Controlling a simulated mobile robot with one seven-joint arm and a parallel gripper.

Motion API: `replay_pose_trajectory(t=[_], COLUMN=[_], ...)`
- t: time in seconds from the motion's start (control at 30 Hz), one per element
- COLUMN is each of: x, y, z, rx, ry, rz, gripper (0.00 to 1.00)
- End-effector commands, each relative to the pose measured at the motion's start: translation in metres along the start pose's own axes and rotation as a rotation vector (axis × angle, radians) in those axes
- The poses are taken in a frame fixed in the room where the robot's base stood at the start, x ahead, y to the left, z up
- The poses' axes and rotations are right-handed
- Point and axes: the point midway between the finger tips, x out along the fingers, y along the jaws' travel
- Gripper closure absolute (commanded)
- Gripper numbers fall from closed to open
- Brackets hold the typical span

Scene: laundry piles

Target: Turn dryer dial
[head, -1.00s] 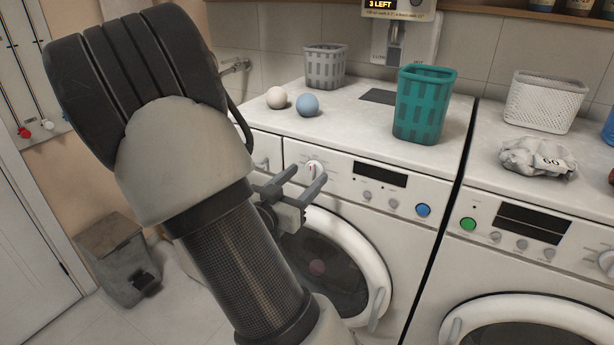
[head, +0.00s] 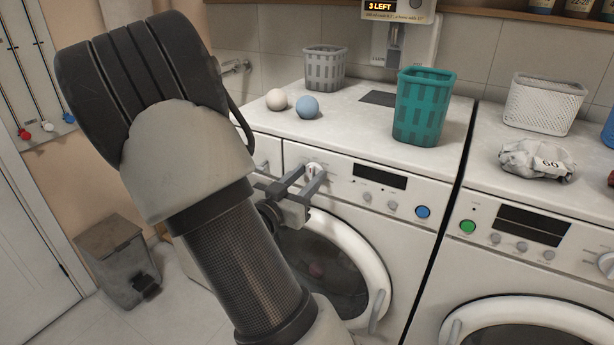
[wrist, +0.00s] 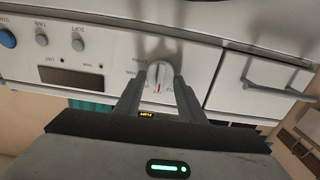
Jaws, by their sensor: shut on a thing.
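The white dial (head: 313,168) is on the front panel of the left white machine (head: 345,230), left of its dark display. The wrist view also shows my gripper (wrist: 157,86) with the fingertips against the lower part of the dial. The fingers partly hide it in the head view.
A teal basket (head: 423,108), a grey basket (head: 325,68), a white ball (head: 276,99) and a blue ball (head: 307,105) stand on the left machine. A second machine (head: 490,262) is at right. A grey bin (head: 118,262) stands on the floor at left.

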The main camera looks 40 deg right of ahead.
Motion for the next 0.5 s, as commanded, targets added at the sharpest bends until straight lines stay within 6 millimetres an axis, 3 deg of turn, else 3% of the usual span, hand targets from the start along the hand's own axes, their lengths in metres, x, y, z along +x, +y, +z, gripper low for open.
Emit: replay_pose_trajectory(t=[0.5], x=[-0.0006], y=[-0.0017], z=[-0.0036], rx=[-0.351], ry=[-0.001], rz=[-0.001], gripper=[0.86])
